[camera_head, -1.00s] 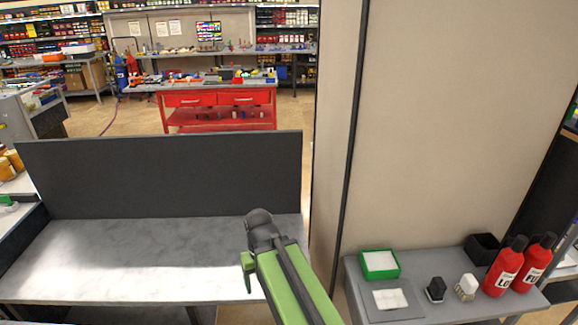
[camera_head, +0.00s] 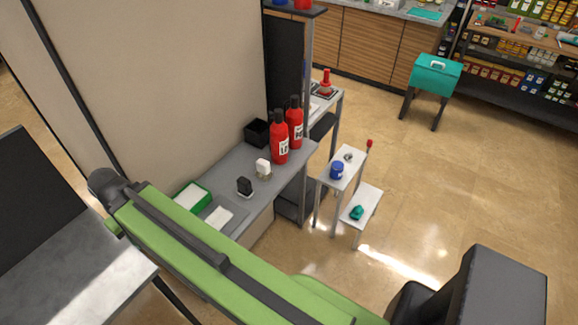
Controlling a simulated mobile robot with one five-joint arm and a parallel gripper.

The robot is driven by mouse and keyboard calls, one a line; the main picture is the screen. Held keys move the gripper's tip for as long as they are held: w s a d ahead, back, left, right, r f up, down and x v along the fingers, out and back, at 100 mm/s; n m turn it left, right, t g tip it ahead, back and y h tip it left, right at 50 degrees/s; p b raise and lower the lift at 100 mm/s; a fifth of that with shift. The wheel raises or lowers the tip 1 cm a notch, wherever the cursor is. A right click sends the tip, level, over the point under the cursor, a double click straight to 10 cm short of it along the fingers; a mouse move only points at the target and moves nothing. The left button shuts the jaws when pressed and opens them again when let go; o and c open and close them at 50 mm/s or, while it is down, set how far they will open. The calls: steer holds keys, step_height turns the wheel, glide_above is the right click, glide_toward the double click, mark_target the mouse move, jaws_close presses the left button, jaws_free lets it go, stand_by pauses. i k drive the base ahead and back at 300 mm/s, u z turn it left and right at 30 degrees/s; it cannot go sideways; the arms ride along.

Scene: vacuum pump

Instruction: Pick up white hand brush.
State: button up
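The white hand brush (camera_head: 263,169) stands on a grey side table (camera_head: 239,167), between a black brush and two red bottles. Its top is white and its lower part is pale. My green arm crosses the lower left of the picture. The dark end of the arm (camera_head: 106,184) is over the gap by the grey workbench, left of the side table and apart from the brush. The gripper's fingers cannot be made out.
A black brush (camera_head: 244,187), a green-rimmed box (camera_head: 193,196), a white pad (camera_head: 219,217), a black bin (camera_head: 257,133) and red bottles (camera_head: 279,137) share the side table. A beige wall panel (camera_head: 170,80) stands behind it. Small white stands (camera_head: 343,167) are at right, with open floor beyond.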

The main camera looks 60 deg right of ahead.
mark_target(263, 167)
steer(key=z, duration=1.8)
steer(key=i, duration=0.2)
steer(key=u, duration=0.25)
steer(key=k, duration=0.55)
steer(key=u, duration=0.15)
steer(key=i, duration=0.55)
steer(key=z, duration=0.1)
